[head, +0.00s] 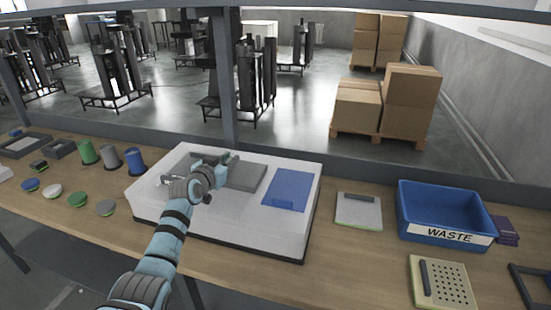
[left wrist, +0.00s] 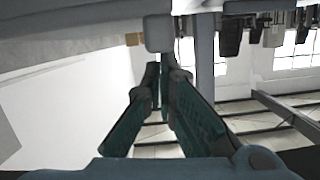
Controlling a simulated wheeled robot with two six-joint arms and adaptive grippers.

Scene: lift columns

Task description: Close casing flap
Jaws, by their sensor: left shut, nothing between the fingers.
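A white casing (head: 245,215) lies on the bench in the head view. A blue panel (head: 288,188) sits on its right part and a grey panel (head: 247,177) near its middle. More grey (head: 178,168) shows to the left, partly hidden by my arm. I cannot tell which panel is the flap, or how far open it is. My left gripper (head: 229,160) is over the back of the casing, left of the grey panel's far edge; contact is unclear. In the left wrist view the left gripper's fingers (left wrist: 166,62) are shut and empty. My right gripper is not in view.
A blue waste bin (head: 402,213) and a small pale plate (head: 358,209) stand to the right. Coloured cups (head: 135,160) and discs (head: 77,199) are on the left. A frame post (head: 226,90) rises behind the casing. Bare bench (head: 345,262) shows at the front right.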

